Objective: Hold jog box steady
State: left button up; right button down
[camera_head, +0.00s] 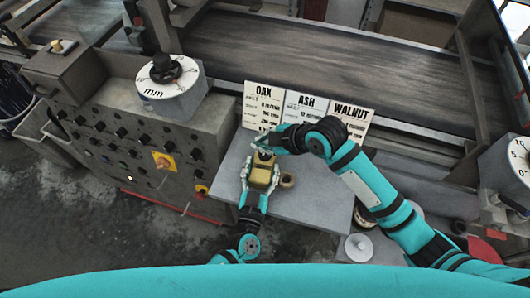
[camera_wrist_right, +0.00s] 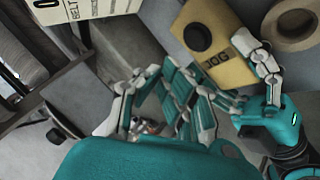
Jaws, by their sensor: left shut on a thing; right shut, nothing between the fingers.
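The yellow jog box (camera_head: 263,174) is over the near left part of the grey side table. My left gripper (camera_head: 260,181) reaches up from below in the head view, its fingers on either side of the box and shut on it. My right gripper (camera_head: 262,144) is just beyond the top end of the box, shut and empty. Whether it touches the box is unclear. In the right wrist view the jog box (camera_wrist_right: 226,70) shows a round black button (camera_wrist_right: 198,37) and a JOG label. A finger of the left gripper lies along its right side.
OAK, ASH and WALNUT cards (camera_head: 305,108) stand behind, before the conveyor (camera_head: 330,55). A control panel (camera_head: 130,140) with knobs stands left. The table's right part is clear.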

aim_at(264, 156)
jog(key=shift+f, duration=1.25)
jog(key=shift+f, duration=0.15)
dwell(0.4)
jog(key=shift+f, duration=0.3)
jog(key=shift+f, duration=0.4)
dwell(0.8)
jog(key=shift+r, duration=0.85)
jog(key=shift+r, duration=2.5)
